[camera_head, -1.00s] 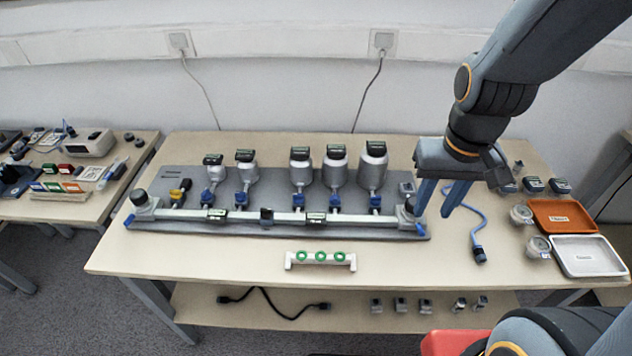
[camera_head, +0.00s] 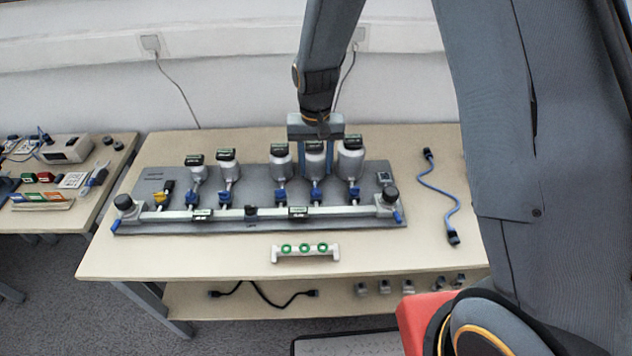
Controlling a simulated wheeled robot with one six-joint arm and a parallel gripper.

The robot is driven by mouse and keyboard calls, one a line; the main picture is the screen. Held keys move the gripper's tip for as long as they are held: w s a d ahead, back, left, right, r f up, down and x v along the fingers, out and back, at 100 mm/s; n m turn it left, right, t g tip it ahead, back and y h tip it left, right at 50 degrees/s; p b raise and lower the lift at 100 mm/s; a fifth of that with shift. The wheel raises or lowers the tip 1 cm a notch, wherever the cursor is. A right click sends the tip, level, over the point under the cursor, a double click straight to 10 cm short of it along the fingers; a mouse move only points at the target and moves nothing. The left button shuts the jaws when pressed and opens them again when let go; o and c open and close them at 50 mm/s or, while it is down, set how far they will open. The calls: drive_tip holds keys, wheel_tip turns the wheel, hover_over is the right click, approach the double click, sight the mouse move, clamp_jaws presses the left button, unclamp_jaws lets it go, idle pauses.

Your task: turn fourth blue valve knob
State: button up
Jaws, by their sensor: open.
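A grey board (camera_head: 140,190) on the table carries a row of silver canisters, each with a blue valve knob below it. From the left, the knobs are the first (camera_head: 193,198), second (camera_head: 225,197), third (camera_head: 279,195), fourth (camera_head: 316,195) and fifth (camera_head: 353,194). My gripper (camera_head: 315,174) points down with its two fingers apart, one on each side of the fourth canister (camera_head: 315,155) in the picture. The fingertips appear just above the fourth knob; I cannot tell how far they are from it. The gripper partly hides that canister.
A pale pipe (camera_head: 165,215) runs along the board's front, with a dark cap at each end. A yellow valve (camera_head: 162,198) is at the left. A white rack with green rings (camera_head: 305,251) lies in front. A blue cable (camera_head: 440,195) lies right. My arm hides the far right.

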sight(316, 187)
drive_tip(key=shift+f+p, duration=1)
drive_tip(key=shift+f, duration=2.75)
drive_tip(key=c, duration=1)
